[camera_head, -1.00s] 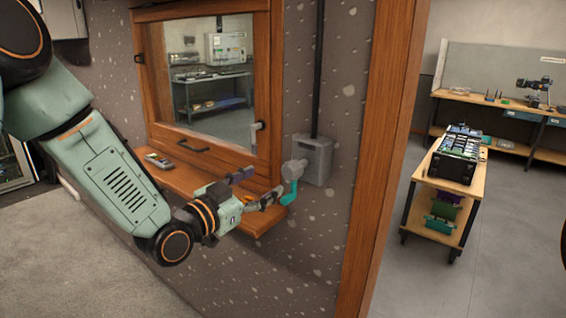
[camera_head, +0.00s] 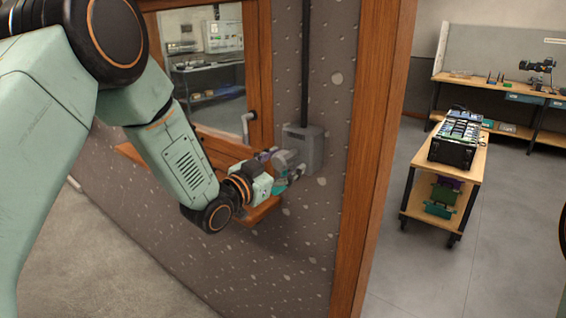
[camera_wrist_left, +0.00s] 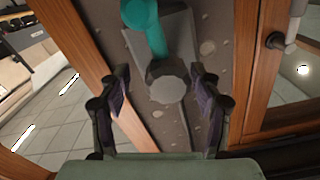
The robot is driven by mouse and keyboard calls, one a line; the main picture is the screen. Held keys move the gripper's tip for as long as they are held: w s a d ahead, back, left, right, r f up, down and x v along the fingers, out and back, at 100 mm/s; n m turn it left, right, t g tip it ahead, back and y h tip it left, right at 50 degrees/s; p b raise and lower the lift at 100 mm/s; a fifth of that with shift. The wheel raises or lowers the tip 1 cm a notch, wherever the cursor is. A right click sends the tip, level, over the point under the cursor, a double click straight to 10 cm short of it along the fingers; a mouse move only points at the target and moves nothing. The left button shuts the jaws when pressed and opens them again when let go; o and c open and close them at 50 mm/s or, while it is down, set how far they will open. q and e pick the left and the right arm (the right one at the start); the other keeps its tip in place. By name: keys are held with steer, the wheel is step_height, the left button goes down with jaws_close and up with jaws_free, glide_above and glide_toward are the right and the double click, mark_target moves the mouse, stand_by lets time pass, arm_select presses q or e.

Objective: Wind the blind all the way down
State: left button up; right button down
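The grey winder box (camera_head: 308,143) is on the speckled wall right of the window. Its crank has a round grey hub (camera_head: 287,159) and a teal handle (camera_head: 279,188) below it. My left gripper (camera_head: 288,178) is at the crank and partly hides it. In the left wrist view, the fingers (camera_wrist_left: 161,82) are open and apart. The grey hub (camera_wrist_left: 167,90) appears between them, and the teal handle (camera_wrist_left: 152,38) extends past the tips. Contact cannot be told. No blind shows over the visible window glass (camera_head: 215,85); the window's top is out of frame. My right gripper is not in view.
A wooden sill (camera_head: 258,212) runs below the window, under my left wrist. A wooden post (camera_head: 370,170) stands right of the winder box. Beyond it are a cart (camera_head: 470,185) and a workbench (camera_head: 548,105). A dark conduit (camera_head: 306,60) rises above the box.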

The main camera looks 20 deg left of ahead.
arm_select(q)
steer(key=shift+s+a, duration=0.25)
steer(key=shift+a, duration=0.55)
steer(key=c, duration=0.6)
steer(key=shift+d+r, duration=0.15)
steer(key=shift+d, duration=0.25)
steer(key=c, duration=0.3)
steer(key=shift+w+a, duration=0.1)
steer(key=shift+a, duration=0.1)
jaws_close()
steer(key=shift+d, duration=0.1)
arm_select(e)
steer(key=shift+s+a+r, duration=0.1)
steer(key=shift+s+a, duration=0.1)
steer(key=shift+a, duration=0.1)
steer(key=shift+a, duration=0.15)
